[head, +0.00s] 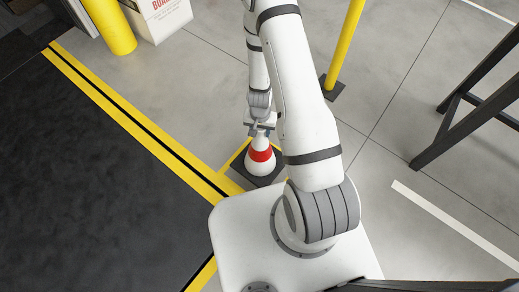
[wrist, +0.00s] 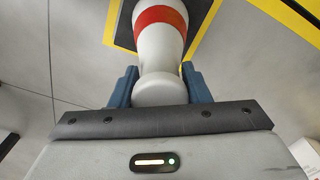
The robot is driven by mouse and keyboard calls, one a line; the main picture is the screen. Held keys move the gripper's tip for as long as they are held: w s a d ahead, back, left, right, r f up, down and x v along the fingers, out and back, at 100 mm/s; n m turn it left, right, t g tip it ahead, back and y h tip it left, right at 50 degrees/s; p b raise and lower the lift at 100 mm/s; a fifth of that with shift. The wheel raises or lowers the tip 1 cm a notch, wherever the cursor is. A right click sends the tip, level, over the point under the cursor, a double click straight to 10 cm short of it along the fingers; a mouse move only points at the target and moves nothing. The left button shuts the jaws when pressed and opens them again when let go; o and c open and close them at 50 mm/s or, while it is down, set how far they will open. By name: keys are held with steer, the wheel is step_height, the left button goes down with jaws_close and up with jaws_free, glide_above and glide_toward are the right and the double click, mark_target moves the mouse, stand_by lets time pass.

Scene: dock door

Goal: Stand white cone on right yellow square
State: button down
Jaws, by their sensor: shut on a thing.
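The white cone (head: 257,168) has a red band and a dark square base. It stands upright, or nearly so, beside my white base in the head view. My gripper (head: 261,127) is above it, shut on its narrow top. In the wrist view, the blue fingers of my gripper (wrist: 160,84) flank the neck of the cone (wrist: 158,48). A yellow square outline (head: 232,161) shows around the dark base; its edge also shows in the wrist view (wrist: 110,24). My arm hides its right part. I cannot tell whether the base touches the floor.
A yellow and black floor strip (head: 130,112) borders a dark floor area (head: 80,180) at left. A yellow post (head: 345,45) stands behind my arm. A yellow bollard (head: 109,25) and white box (head: 160,17) are at upper left. A dark metal frame (head: 470,110) stands at right.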

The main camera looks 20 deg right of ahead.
mark_target(260, 141)
steer(key=shift+f+b, duration=3.4)
steer(key=shift+f, duration=0.6)
steer(key=shift+f, duration=0.15)
steer(key=c, duration=0.8)
jaws_free()
